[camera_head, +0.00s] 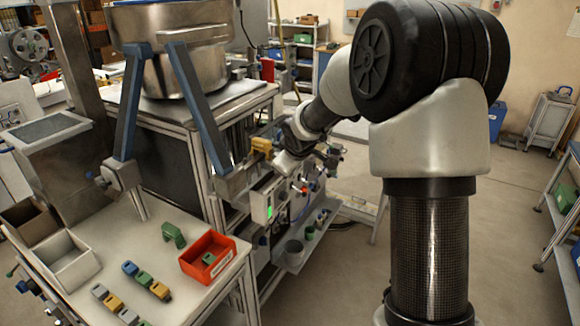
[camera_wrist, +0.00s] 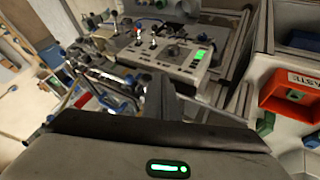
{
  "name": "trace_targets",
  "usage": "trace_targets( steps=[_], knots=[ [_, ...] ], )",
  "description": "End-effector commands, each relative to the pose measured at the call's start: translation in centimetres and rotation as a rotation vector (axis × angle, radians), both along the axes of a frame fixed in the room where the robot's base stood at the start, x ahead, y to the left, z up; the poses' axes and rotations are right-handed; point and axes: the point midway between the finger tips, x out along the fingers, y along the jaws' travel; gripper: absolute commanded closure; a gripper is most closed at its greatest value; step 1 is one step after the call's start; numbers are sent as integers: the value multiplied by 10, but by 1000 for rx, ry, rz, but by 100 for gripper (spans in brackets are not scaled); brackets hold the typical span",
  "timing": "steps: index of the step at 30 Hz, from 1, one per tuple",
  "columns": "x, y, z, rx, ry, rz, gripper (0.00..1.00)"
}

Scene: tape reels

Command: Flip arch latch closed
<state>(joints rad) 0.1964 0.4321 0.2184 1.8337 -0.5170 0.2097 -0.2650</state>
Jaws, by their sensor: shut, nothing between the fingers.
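A blue-grey arch with two slanting legs (camera_head: 197,105) stands around the steel drum in the head view. Metal blocks sit at the feet of its legs, a left one (camera_head: 120,175) and a right one (camera_head: 232,182). I cannot tell which part is the latch or how it stands. My gripper (camera_wrist: 167,98) is shut and empty in the wrist view, its dark fingers pointing toward a control box (camera_wrist: 170,60) with a green screen. In the head view, my wrist is beside the right leg's foot, above this box (camera_head: 262,203). The fingertips are hard to make out there.
A red waste bin (camera_head: 208,258) stands on the white bench, near a green arch-shaped piece (camera_head: 173,235) and several coloured blocks (camera_head: 145,280). The steel drum (camera_head: 180,70) sits on the machine top. Open floor (camera_head: 510,220) lies to the right.

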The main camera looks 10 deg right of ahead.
Motion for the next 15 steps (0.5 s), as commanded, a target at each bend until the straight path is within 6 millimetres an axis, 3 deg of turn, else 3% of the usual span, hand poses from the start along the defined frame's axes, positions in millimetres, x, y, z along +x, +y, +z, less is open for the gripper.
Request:
trace_targets(
  steps=[15],
  knots=[
    [10, 12, 0, 0, 0, 0, 100]
  ],
)
